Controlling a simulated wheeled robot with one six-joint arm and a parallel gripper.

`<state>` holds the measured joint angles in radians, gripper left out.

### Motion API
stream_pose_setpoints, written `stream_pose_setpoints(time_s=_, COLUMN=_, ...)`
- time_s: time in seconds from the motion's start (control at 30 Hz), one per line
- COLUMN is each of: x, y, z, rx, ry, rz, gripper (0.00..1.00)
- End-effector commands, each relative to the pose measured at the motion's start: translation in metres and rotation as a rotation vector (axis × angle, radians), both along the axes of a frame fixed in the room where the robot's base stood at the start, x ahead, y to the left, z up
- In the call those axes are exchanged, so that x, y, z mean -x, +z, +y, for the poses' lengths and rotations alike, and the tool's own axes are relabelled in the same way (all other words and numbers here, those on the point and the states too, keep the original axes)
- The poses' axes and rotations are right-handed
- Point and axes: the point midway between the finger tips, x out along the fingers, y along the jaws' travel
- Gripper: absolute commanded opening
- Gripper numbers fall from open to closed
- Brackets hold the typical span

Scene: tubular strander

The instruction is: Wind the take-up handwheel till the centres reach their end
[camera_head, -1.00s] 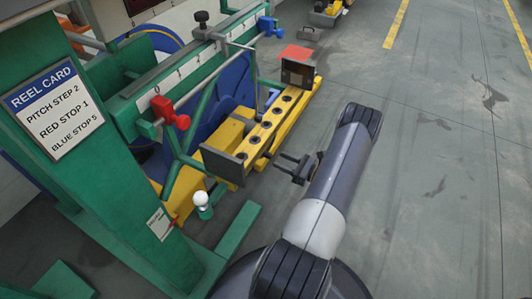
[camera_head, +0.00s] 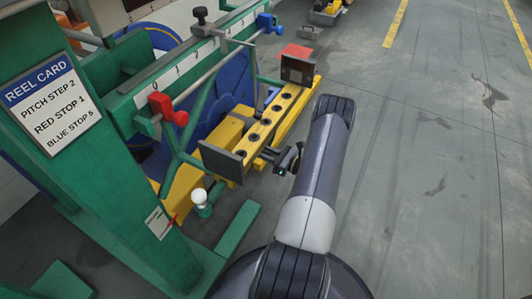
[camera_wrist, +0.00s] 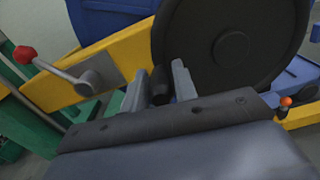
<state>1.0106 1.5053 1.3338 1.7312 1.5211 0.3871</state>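My gripper (camera_head: 272,156) is beside the yellow beam of the machine, low at its right side. In the wrist view its two grey fingers (camera_wrist: 158,88) are apart. A dark upright knob (camera_wrist: 161,84) shows between them, in front of a large dark disc with a round hub (camera_wrist: 232,48). This looks like the handwheel and its handle; I cannot tell if the fingers touch the knob. In the head view the disc is not clearly seen. Red (camera_head: 170,108) and blue (camera_head: 268,22) stops sit on the numbered rail. I cannot make out the centres.
A crank with a red knob (camera_wrist: 25,55) sits on a yellow arm at the left of the wrist view. The yellow beam (camera_head: 262,130) with grey end plates is close to my gripper. A green post carries the reel card (camera_head: 47,108). The floor at right is clear.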

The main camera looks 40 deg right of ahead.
Motion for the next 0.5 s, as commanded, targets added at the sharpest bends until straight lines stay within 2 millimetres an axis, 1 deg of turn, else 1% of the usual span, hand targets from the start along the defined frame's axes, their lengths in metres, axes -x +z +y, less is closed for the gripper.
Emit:
stream_pose_setpoints(time_s=0.03, x=0.0001, y=0.0000, z=0.0000, rx=0.000, ry=0.000, rz=0.000, gripper=0.23)
stream_pose_setpoints(time_s=0.07, x=0.0001, y=0.0000, z=0.0000, rx=0.000, ry=0.000, rz=0.000, gripper=0.20)
stream_pose_setpoints(time_s=0.3, x=0.0002, y=-0.0001, z=0.0002, rx=0.000, ry=0.000, rz=0.000, gripper=0.01)
stream_pose_setpoints(time_s=0.5, x=0.0002, y=-0.0002, z=0.0003, rx=0.000, ry=0.001, rz=0.000, gripper=0.00)
